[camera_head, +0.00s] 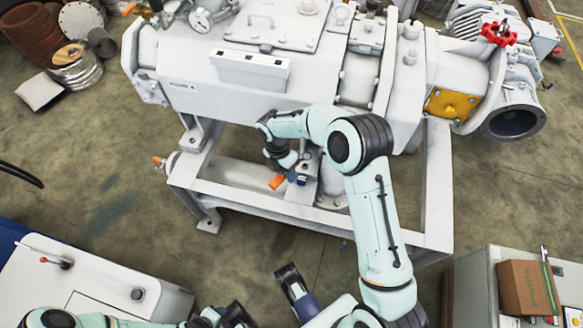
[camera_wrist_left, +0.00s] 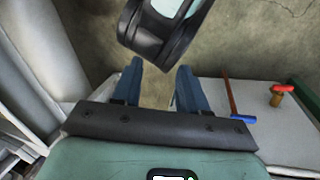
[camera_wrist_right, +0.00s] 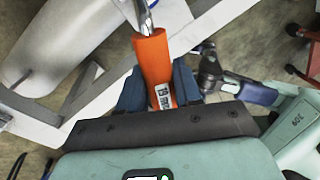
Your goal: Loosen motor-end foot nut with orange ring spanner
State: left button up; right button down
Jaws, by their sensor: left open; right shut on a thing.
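The orange ring spanner (camera_wrist_right: 154,65) is in my right gripper (camera_wrist_right: 160,88). Its orange handle, with a "19" label, lies between the blue fingers in the right wrist view. Its steel shaft runs out of the top of that view, so the ring end is hidden. In the head view the orange handle (camera_head: 277,182) shows by my right gripper (camera_head: 298,180), low beside the pump's frame. I cannot make out the foot nut or whether the ring is on it. My left gripper (camera_wrist_left: 158,88) is open and empty, its two blue fingers apart.
The grey vacuum pump (camera_head: 300,75) stands on a pale steel frame (camera_head: 260,208). A bench (camera_wrist_left: 275,130) right in the left wrist view holds a red-and-blue tool (camera_wrist_left: 232,98) and a red-topped object (camera_wrist_left: 280,93). A cardboard box (camera_head: 525,287) stands at lower right.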

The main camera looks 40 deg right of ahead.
pick_arm(q)
jog(key=shift+d+r, duration=0.1)
jog(key=shift+d, duration=0.1)
pick_arm(e)
jog(key=shift+s, duration=0.1)
jog(key=shift+a, duration=0.1)
jog(key=shift+f, duration=0.1)
jog(key=shift+f+b, duration=1.25)
jog(key=shift+f, duration=1.45)
pick_arm(q)
jog(key=shift+t+y, duration=0.3)
jog(key=shift+t, duration=0.4)
jog(key=w+f, duration=0.1)
jog(key=w+a+f, duration=0.1)
jog(key=w+a, duration=0.1)
jog(key=w, duration=0.1)
jog(key=shift+f, duration=0.4)
jog(key=shift+r, duration=0.15)
jog(key=shift+f, duration=0.45)
pick_arm(e)
jog(key=shift+f, duration=0.75)
